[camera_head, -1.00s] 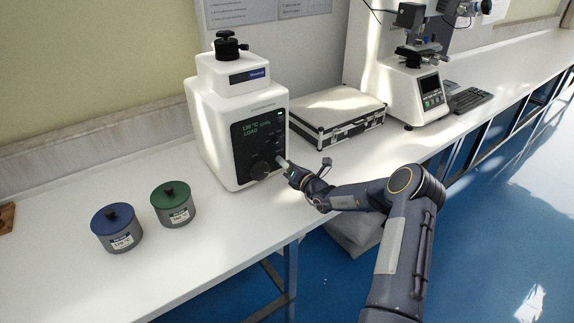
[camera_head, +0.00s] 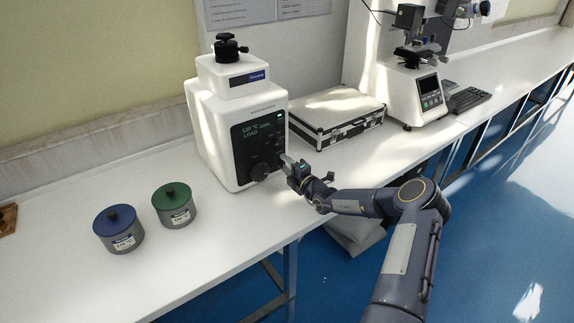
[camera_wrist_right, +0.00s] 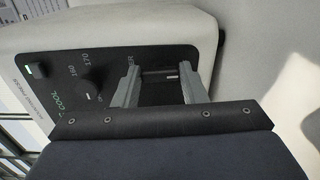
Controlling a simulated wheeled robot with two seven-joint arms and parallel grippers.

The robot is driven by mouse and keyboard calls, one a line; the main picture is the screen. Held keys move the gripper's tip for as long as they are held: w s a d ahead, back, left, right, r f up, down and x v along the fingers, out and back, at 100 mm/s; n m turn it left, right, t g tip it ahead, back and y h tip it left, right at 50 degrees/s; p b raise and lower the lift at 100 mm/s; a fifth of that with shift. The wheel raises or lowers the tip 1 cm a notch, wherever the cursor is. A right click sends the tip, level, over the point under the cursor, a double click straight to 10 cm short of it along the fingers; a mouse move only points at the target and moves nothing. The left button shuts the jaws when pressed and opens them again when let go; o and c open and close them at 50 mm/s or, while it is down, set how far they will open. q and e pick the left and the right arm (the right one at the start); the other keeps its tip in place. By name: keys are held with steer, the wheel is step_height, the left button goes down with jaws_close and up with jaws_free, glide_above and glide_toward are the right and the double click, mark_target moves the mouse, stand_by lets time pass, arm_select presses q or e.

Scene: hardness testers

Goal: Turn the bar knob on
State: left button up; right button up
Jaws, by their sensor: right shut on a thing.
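A white machine (camera_head: 207,120) with a dark front panel (camera_head: 243,140) stands on the bench. The dark bar knob (camera_wrist_right: 158,76), with a short white mark, sits on the panel between my right gripper's fingers in the right wrist view. My right gripper (camera_wrist_right: 161,69) is shut on it. In the head view the gripper (camera_head: 285,160) is at the panel's right side and hides the bar knob. A round dial (camera_wrist_right: 90,84) marked 160 and 170 is beside it. My left gripper is not in view.
A blue-lidded pot (camera_head: 119,228) and a green-lidded pot (camera_head: 174,204) stand left of the machine.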

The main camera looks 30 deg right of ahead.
steer(key=shift+m, duration=0.5)
steer(key=o, duration=1)
steer(key=s, duration=0.8)
steer(key=shift+d, duration=0.35)
steer(key=shift+w, duration=0.1)
